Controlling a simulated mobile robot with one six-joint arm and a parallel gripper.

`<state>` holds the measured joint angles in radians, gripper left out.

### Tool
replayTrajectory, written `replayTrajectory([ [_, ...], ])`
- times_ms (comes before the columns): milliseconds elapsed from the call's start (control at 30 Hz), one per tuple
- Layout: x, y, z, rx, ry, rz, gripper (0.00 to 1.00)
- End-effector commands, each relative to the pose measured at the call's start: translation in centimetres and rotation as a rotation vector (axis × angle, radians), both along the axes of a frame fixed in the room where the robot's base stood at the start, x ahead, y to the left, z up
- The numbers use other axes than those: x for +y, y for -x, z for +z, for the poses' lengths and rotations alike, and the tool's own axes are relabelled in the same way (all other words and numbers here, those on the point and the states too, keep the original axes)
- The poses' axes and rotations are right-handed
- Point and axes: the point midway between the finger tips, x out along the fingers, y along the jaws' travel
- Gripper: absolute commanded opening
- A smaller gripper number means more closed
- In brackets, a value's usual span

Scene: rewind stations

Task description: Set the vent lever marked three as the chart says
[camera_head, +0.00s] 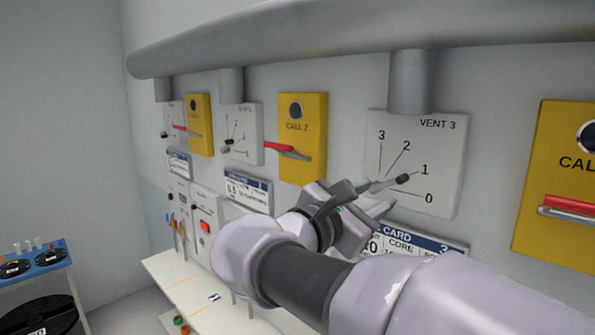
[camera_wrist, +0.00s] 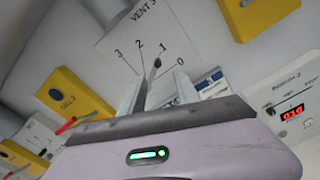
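The vent 3 panel (camera_head: 440,150) is a white plate with marks 3, 2, 1 and 0; it also shows in the wrist view (camera_wrist: 118,48). Its lever (camera_head: 403,178) has a dark knob and points close to the 1 mark. In the wrist view the lever (camera_wrist: 156,65) appears between my fingertips. My gripper (camera_head: 382,197) is open at the panel, with its fingers apart (camera_wrist: 160,82); I cannot tell whether either finger touches the lever. A blue-headed card (camera_head: 455,246) below the panel is partly hidden by my gripper and arm.
A yellow CALL 2 box (camera_head: 302,165) with a red handle is left of the panel. Another yellow box (camera_head: 560,150) stands close on the right. A thick grey pipe (camera_head: 330,40) runs above. A white bench (camera_head: 165,268) and a reel table (camera_head: 40,262) are lower left.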

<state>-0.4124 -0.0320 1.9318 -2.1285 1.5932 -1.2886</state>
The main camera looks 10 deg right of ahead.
Motion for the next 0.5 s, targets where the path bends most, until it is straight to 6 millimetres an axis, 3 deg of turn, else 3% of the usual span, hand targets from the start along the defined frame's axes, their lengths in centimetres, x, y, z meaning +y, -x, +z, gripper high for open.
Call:
replayTrajectory([
  [233,-6.1,-4.5,0.0,0.002,-0.001,-0.005,0.38],
  [500,-9.7,-7.5,0.1,0.000,-0.003,-0.001,0.38],
])
